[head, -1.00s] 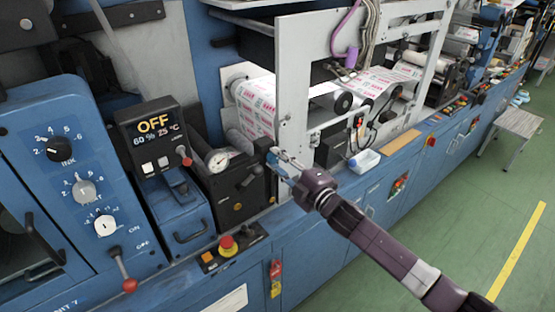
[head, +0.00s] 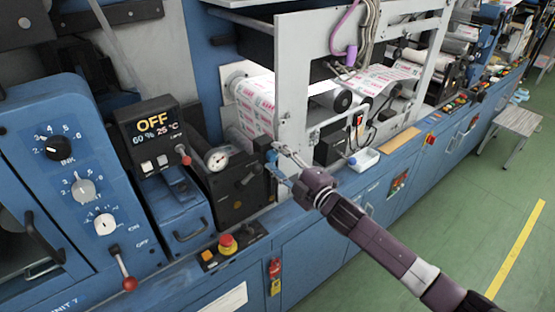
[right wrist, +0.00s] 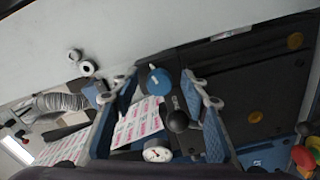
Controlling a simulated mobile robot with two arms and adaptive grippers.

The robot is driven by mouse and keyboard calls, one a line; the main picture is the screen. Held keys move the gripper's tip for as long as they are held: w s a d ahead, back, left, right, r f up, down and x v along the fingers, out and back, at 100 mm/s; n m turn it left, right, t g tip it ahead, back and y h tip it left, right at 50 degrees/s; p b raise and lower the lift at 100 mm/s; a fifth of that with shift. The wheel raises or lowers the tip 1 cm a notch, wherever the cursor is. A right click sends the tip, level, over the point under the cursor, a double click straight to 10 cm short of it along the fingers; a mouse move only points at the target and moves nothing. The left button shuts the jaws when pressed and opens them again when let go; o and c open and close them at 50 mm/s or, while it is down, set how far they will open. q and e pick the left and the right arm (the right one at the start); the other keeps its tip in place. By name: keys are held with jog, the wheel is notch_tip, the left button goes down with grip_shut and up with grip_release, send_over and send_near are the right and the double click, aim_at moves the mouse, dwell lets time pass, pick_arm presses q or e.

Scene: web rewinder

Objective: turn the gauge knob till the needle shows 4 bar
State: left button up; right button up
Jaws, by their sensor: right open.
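The round pressure gauge (head: 217,159) with a white dial sits on top of a black box right of the OFF display; its needle is too small to read. It also shows at the bottom of the right wrist view (right wrist: 157,154). A blue round knob (right wrist: 159,80) shows between the spread fingers in the right wrist view, apart from both. In the head view it is mostly lost at the black box's right edge. My right gripper (head: 279,166) is open and empty, facing that edge from the right. My left gripper is not in view.
A black ball-ended lever (right wrist: 177,121) stands near the gripper's right finger. A white upright frame (head: 292,80) rises close behind the gripper. A red emergency button (head: 227,242) sits below the gauge box.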

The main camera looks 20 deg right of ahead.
jog(key=v, duration=1.2)
dwell(0.4)
jog(key=s+d+f+m+g+h+b, duration=0.1)
jog(key=d+f+m+g+h, duration=0.15)
jog(key=f, duration=0.85)
jog(key=s+d+f+m+g+h+b, duration=0.1)
jog(key=d+f+m+h, duration=0.2)
jog(key=f, duration=0.8)
jog(key=s+d+f+m+g, duration=0.15)
jog(key=s+f, duration=0.25)
jog(key=f, duration=0.5)
jog(key=s+d+f+m+g, duration=0.15)
jog(key=s+f, duration=0.25)
jog(key=f, duration=0.5)
jog(key=s+a+f+m+g+b, duration=0.1)
jog(key=s+a+f+m+g, duration=0.1)
jog(key=s+f, duration=0.6)
jog(key=s+a+f+m+g+b, duration=0.1)
jog(key=s+a+f+g, duration=0.3)
jog(key=s+f, duration=0.5)
jog(key=s+a+f+m+g+b, duration=0.1)
jog(key=s+a+f+m+g, duration=0.2)
jog(key=s+f, duration=0.6)
jog(key=s+m, duration=0.1)
jog(key=s, duration=1.2)
jog(key=shift+a+f+h, duration=0.15)
jog(key=shift+f+h, duration=0.1)
jog(key=shift+h, duration=0.1)
